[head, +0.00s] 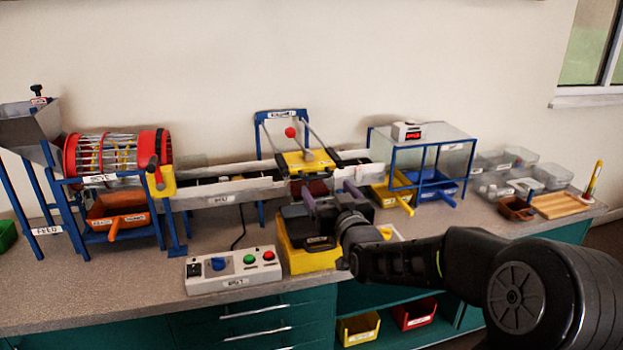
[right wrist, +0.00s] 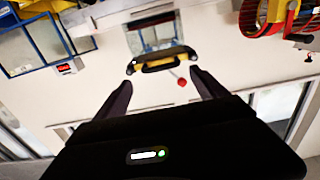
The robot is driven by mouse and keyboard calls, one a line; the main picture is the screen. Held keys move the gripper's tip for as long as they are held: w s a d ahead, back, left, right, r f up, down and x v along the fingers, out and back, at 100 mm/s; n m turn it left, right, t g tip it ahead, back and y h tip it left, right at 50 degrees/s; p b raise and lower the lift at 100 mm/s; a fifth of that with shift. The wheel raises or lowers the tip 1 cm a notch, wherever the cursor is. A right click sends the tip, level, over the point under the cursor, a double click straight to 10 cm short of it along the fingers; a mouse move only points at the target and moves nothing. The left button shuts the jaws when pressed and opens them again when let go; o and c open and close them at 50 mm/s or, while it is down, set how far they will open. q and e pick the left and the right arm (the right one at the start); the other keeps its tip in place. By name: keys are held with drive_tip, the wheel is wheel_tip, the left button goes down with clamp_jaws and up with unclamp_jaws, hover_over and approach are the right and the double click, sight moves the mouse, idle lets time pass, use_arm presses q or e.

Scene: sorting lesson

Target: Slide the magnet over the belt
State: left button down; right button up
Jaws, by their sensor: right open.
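The magnet (head: 308,161) is a yellow carriage on rails under a blue frame (head: 281,115), above the belt. A red ball (head: 290,132) stands up from it. The belt (head: 228,191) runs left to right between pale side walls. My right gripper (head: 330,194) is open and empty in front of the magnet, fingers pointing at it, apart from it as far as I can tell. In the right wrist view the magnet (right wrist: 150,62), with a dark handle bar, shows upside down beyond the open fingers (right wrist: 160,80). My left gripper is not in view.
A control box (head: 234,270) with coloured buttons stands at the bench front, beside a yellow bin (head: 292,252) below my right gripper. A red drum (head: 117,154) stands left. A blue-framed clear box (head: 432,155) and clear tubs (head: 553,176) stand right.

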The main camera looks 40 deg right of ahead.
sight(319, 177)
drive_tip(key=shift+w, duration=0.1)
drive_tip(key=p+x, duration=0.1)
drive_tip(key=x, duration=0.6)
drive_tip(key=shift+w+d, duration=0.15)
drive_tip(key=shift+w, duration=0.15)
drive_tip(key=c, duration=1.8)
